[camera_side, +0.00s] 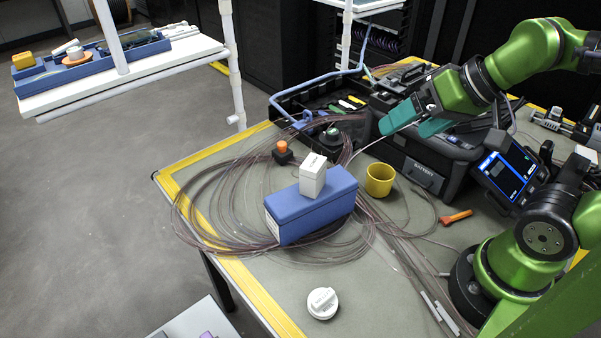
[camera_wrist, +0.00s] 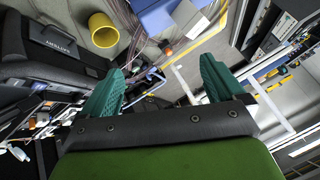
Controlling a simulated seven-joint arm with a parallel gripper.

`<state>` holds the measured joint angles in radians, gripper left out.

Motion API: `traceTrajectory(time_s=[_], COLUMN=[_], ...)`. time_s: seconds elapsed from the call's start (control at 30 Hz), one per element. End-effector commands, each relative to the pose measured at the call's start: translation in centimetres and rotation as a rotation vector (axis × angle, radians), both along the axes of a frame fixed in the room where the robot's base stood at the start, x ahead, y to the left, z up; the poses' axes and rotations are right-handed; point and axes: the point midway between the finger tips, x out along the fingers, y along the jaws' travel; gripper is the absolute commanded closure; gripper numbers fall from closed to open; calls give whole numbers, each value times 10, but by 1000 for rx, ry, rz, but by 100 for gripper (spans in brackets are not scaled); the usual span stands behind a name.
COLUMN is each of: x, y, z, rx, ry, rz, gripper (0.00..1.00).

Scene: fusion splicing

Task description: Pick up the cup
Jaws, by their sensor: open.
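The yellow cup (camera_side: 380,180) stands upright on the table, right of the blue box and in front of the black splicer case. Its mouth is open upward. My gripper (camera_side: 412,122) is above and behind the cup, over the black case, with its teal fingers apart and nothing between them. In the wrist view the cup (camera_wrist: 104,30) shows at the upper left, beyond my left fingertip. The gripper (camera_wrist: 160,78) is open there too, and it is apart from the cup.
A blue box (camera_side: 312,206) with a white box (camera_side: 313,175) on top stands left of the cup. Coiled cables surround them. The black case (camera_side: 425,165), an orange-handled tool (camera_side: 456,217) and a white round cap (camera_side: 322,303) are nearby. A black tool tray (camera_side: 325,105) lies behind.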

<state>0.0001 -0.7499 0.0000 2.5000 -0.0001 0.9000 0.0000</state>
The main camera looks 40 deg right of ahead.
Motion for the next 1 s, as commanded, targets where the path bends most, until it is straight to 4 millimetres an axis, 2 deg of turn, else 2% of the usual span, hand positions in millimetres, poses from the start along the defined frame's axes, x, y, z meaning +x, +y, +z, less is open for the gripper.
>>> traceTrajectory(time_s=[0.13, 0.27, 0.5, 0.7, 0.87, 1.0], x=[2, 18, 62, 85, 87, 85], y=[-2, -11, -50, -80, -88, -87], z=[-6, -17, -43, -58, -52, -72], rx=[1, -11, -110, -186, -225, -223], ry=[29, 114, 389, 567, 612, 621], rz=[-9, -28, 8, 78, 136, 148], gripper=[5, 5, 5, 5, 5, 5])
